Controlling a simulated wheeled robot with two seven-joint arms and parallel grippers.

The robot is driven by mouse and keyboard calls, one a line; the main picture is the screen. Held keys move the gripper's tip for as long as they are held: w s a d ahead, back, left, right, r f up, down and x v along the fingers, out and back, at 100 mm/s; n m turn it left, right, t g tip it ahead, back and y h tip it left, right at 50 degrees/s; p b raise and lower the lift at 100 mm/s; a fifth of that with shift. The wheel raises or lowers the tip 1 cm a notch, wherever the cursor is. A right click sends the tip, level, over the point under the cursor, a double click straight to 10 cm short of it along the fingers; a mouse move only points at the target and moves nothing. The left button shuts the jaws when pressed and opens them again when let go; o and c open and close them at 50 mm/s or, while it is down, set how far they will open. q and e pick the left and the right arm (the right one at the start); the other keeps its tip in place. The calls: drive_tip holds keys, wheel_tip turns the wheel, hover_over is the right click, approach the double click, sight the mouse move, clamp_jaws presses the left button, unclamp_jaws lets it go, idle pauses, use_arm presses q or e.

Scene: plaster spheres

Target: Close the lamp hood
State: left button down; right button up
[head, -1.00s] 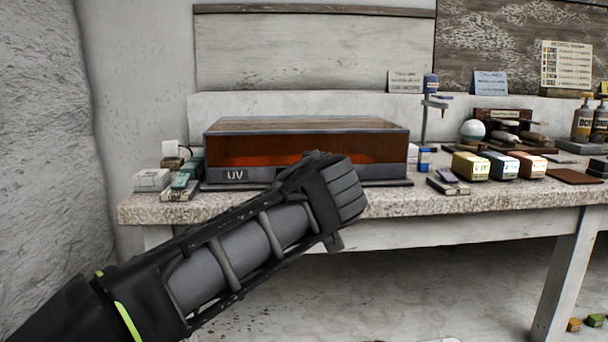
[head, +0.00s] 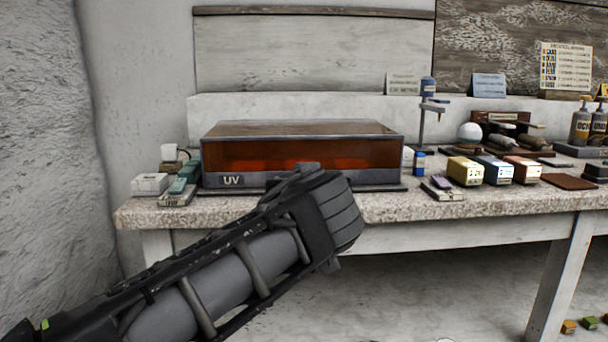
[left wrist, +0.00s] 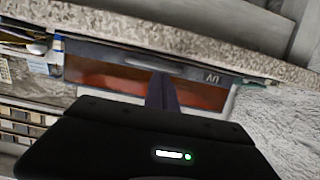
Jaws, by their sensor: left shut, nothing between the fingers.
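The lamp hood (head: 300,155) is a boxy, amber see-through cover with a dark frame, on the stone-topped bench. Its lower front strip is marked UV. It looks lowered onto its dark base, with no clear gap along the front. It also shows upside down in the left wrist view (left wrist: 105,78). My left gripper reaches from the lower left toward the hood's front. Its shut, empty fingers (left wrist: 162,82) overlap the hood in the left wrist view; contact cannot be told. In the head view my wrist hides the fingers and part of the front edge. My right gripper is not in view.
Small boxes (head: 150,184) stand left of the hood. The floor under the bench is mostly clear.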

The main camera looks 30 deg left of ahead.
use_arm(q)
drive_tip(key=s+d+f, duration=0.2)
drive_tip(key=s+d, duration=0.1)
drive_tip(key=shift+s+f, duration=0.1)
drive_tip(key=shift+s, duration=0.15)
idle(0.4)
